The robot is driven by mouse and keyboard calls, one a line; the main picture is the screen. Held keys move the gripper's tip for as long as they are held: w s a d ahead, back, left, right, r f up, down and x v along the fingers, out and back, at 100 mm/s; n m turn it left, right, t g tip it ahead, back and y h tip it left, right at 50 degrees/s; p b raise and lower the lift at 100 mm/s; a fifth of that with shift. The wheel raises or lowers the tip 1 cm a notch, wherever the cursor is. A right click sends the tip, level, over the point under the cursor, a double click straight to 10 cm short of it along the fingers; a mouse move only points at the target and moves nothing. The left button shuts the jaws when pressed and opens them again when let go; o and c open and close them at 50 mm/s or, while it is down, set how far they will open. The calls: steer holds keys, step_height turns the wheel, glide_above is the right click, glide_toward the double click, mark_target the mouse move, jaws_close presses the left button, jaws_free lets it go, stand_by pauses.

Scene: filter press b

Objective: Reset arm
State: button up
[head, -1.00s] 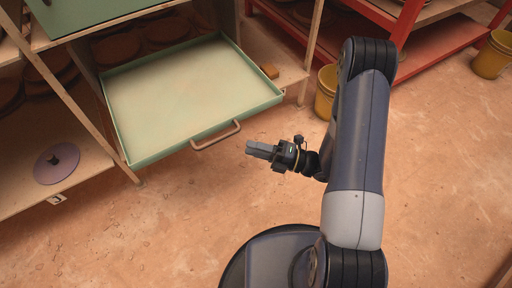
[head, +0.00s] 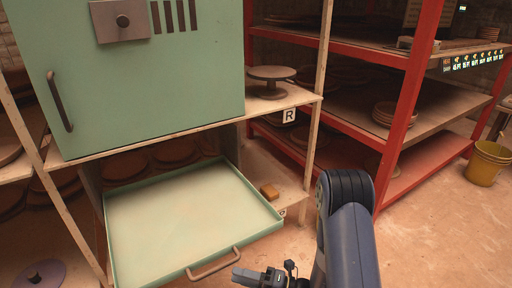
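My gripper (head: 240,273) shows at the bottom of the head view, just right of the handle of an open green drawer (head: 262,215). Its fingers look close together, with nothing seen between them. My arm (head: 346,235) rises on the right of the gripper and is bent at the elbow. The lower part of the arm is cut off by the frame's bottom edge.
The drawer's bent handle (head: 214,265) sticks out near my gripper. A green cabinet (head: 150,95) stands above the drawer. A red shelf rack (head: 408,100) and a yellow bucket (head: 487,163) are at right.

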mark_target(217, 268)
steer(key=x, duration=0.6)
steer(key=shift+a+b, duration=0.3)
steer(key=shift+b, duration=0.05)
steer(key=shift+w+a, duration=0.15)
steer(key=shift+a, duration=0.1)
steer(key=shift+w+a+r, duration=0.1)
steer(key=shift+w, duration=0.15)
steer(key=shift+s, duration=0.1)
